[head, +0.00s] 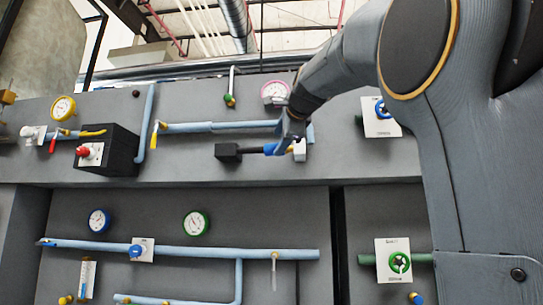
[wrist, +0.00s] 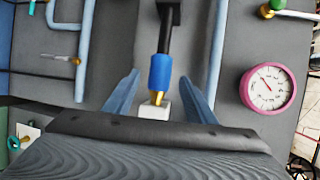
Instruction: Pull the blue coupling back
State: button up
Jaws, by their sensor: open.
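The blue coupling (wrist: 160,72) is a short blue sleeve around a black hose. A brass tip (wrist: 157,98) sticks out of its end at a white block (wrist: 152,111). My gripper (wrist: 166,82) is open, with one finger on each side of the coupling and a gap on both sides. In the head view the coupling (head: 270,149) shows partly, beside my gripper (head: 291,140). The hose runs left from it to a black block (head: 228,152) on the grey panel. In the head view my gripper hides part of the coupling and its fingertips are hard to make out.
A light blue pipe (head: 220,127) runs just above the coupling, with a pink-rimmed gauge (head: 275,92) above it. In the wrist view the gauge (wrist: 268,88) is right of my gripper. A black box with a red knob (head: 84,151) stands out at the left.

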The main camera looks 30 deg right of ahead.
jog(key=x, duration=0.2)
jog(key=p+x, duration=0.1)
jog(key=x, duration=0.2)
jog(key=p+x, duration=0.1)
jog(key=x, duration=0.1)
jog(key=shift+w+d, duration=0.1)
jog(key=shift+d, duration=0.3)
jog(key=shift+c, duration=0.2)
